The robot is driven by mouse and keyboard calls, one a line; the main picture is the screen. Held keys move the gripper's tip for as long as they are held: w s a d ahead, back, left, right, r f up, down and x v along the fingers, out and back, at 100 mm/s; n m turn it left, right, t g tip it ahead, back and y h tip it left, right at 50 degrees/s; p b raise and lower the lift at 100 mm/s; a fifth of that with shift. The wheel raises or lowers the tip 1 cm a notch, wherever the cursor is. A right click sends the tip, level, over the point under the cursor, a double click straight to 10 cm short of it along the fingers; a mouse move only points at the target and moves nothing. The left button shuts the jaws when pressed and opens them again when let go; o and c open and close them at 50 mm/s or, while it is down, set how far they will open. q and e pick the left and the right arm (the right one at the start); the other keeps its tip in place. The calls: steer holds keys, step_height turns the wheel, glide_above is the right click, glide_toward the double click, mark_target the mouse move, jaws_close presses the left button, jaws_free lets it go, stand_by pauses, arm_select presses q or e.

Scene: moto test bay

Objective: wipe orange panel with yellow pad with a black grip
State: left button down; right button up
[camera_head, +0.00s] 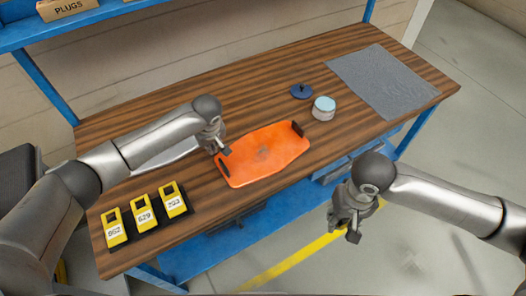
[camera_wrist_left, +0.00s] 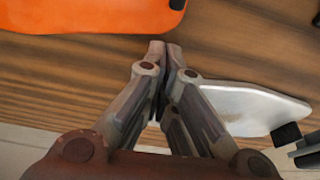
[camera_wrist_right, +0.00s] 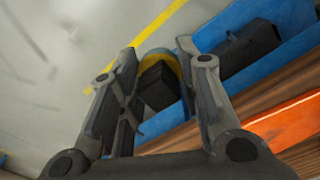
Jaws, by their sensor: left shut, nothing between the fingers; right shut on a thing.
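The orange panel (camera_head: 245,169) lies flat on the wooden bench, with black handles at its two ends and a dark smudge near its middle. It also shows at the top left of the left wrist view (camera_wrist_left: 90,15) and the right edge of the right wrist view (camera_wrist_right: 290,122). My left gripper (camera_head: 222,151) is shut and empty, over the panel's upper left end. My right gripper (camera_head: 345,232) is off the bench's front edge, above the floor. It is shut on the black grip of the yellow pad (camera_wrist_right: 158,57). The pad is mostly hidden in the head view.
Several yellow numbered devices (camera_head: 144,212) stand at the bench's front left. A white panel (camera_head: 170,152) lies partly behind my left arm. A blue knobbed disc (camera_head: 302,91), a round tin (camera_head: 323,112) and a grey mat (camera_head: 385,82) are at the right. A blue shelf (camera_head: 85,20) is above.

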arm_select(q)
steer(key=shift+f, duration=0.35)
arm_select(e)
steer(key=shift+f, duration=0.1)
